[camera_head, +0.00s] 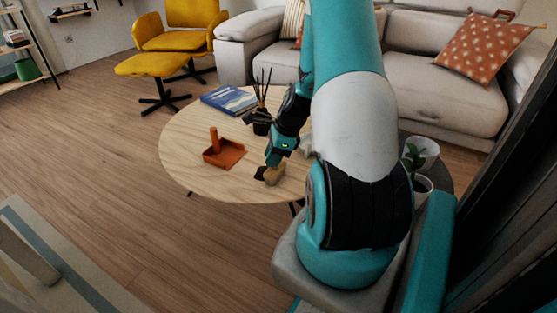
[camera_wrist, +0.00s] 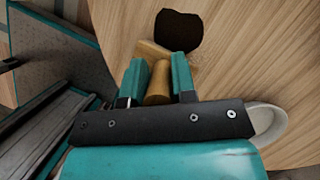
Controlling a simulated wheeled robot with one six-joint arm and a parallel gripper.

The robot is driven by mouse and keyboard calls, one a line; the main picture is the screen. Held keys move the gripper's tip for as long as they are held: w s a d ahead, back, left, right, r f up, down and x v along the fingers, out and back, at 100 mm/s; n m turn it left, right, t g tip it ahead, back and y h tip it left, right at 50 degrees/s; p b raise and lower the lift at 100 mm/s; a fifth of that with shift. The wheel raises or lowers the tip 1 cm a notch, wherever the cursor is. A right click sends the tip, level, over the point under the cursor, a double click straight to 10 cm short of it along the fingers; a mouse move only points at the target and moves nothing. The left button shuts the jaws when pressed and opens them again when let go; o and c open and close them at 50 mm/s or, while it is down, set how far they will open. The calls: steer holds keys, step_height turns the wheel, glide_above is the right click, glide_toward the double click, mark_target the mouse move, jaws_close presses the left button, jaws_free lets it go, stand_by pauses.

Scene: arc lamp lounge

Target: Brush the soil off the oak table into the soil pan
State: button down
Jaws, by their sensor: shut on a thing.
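My gripper (camera_head: 277,158) is low over the front right part of the round oak table (camera_head: 192,128). Its teal fingers are shut on the wooden handle of a brush (camera_head: 274,175), which also shows in the wrist view (camera_wrist: 157,86). A dark brown patch of soil (camera_head: 259,173) lies on the table just left of the brush. In the wrist view the soil (camera_wrist: 180,31) is just beyond the brush head; whether they touch is unclear. The orange soil pan (camera_head: 225,157), with an upright handle, sits on the table left of the gripper.
A blue book (camera_head: 229,99) and a dark reed diffuser (camera_head: 261,118) stand toward the table's back. A white rounded rim (camera_wrist: 272,122) shows beside my gripper in the wrist view. Potted plants (camera_head: 421,155) stand right of my arm. The table's left part is bare.

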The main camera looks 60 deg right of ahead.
steer(key=shift+w+b, duration=0.6)
steer(key=shift+w, duration=1.65)
steer(key=shift+w+r+p, duration=0.1)
steer(key=shift+w+p, duration=0.3)
steer(key=shift+w, duration=0.2)
steer(key=shift+w+p, duration=1.15)
steer(key=shift+w, duration=2.2)
steer(key=shift+r+p, duration=0.25)
steer(key=shift+p, duration=0.1)
steer(key=shift+w+a+r+p+v, duration=0.1)
steer(key=shift+a+p+v, duration=0.05)
steer(key=shift+p+v, duration=0.7)
steer(key=shift+w+a+r+p+v, duration=0.1)
steer(key=shift+a+p+v, duration=0.1)
steer(key=shift+p+v, duration=0.65)
steer(key=shift+w+a+p+v, duration=0.1)
steer(key=shift+a+p+v, duration=0.05)
steer(key=shift+p+v, duration=0.65)
